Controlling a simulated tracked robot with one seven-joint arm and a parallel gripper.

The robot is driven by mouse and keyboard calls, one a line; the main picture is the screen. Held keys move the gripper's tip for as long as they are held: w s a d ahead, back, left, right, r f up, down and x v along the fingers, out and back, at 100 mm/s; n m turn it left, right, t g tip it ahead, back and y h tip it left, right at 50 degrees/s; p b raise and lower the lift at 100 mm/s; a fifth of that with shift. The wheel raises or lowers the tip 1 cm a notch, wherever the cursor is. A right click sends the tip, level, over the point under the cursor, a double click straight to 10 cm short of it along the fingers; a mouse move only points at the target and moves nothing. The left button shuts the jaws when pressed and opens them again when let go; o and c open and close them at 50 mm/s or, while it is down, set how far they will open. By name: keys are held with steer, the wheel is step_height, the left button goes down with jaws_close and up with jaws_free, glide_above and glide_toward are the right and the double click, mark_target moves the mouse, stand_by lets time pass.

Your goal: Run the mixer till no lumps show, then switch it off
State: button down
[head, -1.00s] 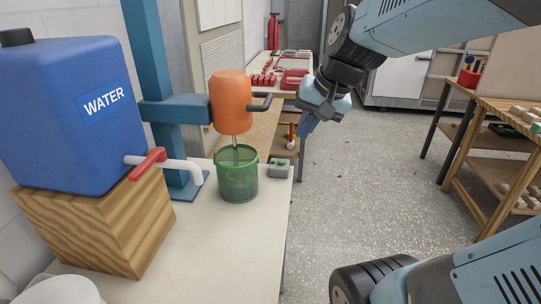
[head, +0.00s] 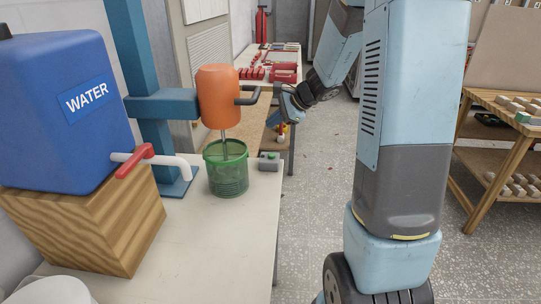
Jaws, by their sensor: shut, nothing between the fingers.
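The orange mixer (head: 219,97) hangs from a blue stand (head: 148,106), with its dark handle pointing right. Its shaft reaches down into a green bucket (head: 228,177) on the pale bench. The bucket's contents cannot be made out, so I cannot tell whether there are lumps, or whether the mixer is turning. A small grey switch box (head: 269,161) with a green button sits on the bench just right of the bucket. My gripper (head: 272,119) is shut and empty, up and right of the bucket, near the end of the mixer handle. Whether it touches anything is unclear.
A blue water tank (head: 68,125) with a red-handled tap (head: 136,160) stands on a wooden block (head: 90,225) at left. A white container (head: 50,291) shows at the lower left. A bench with red tools (head: 282,72) is behind. A wooden rack (head: 510,120) stands right. The bench front is clear.

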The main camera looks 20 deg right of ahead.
mark_target(274, 155)
steer(key=shift+w+d+f, duration=0.2)
steer(key=shift+w+f, duration=0.05)
steer(key=shift+f, duration=4.4)
steer(key=shift+f, duration=0.2)
steer(key=shift+s+f, duration=0.1)
steer(key=shift+f, duration=0.05)
steer(key=shift+f, duration=0.5)
steer(key=shift+r, duration=0.95)
